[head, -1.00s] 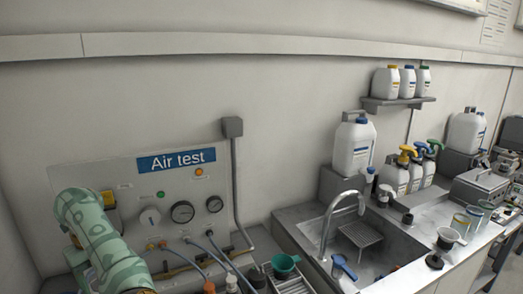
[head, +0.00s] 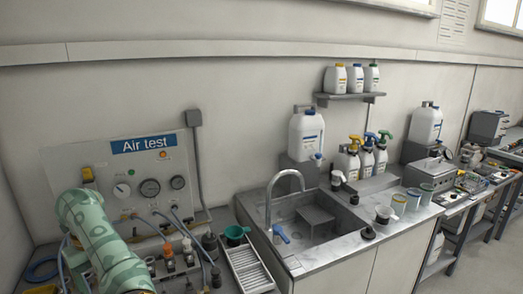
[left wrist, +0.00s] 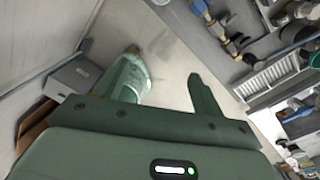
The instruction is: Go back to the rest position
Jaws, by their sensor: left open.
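My left arm comes in at the lower left of the head view, in front of the air test panel (head: 110,185); its gripper is outside that view. In the left wrist view my left gripper (left wrist: 165,85) has its two fingers spread apart, with nothing between them but pale floor (left wrist: 165,45). The bench with fittings lies to the right of the fingers there. My right gripper does not show in either view.
A sink (head: 310,222) with a tap stands right of the panel. Spray bottles (head: 365,160) and jugs stand behind. A grey box (left wrist: 72,77) is on the floor left of the gripper.

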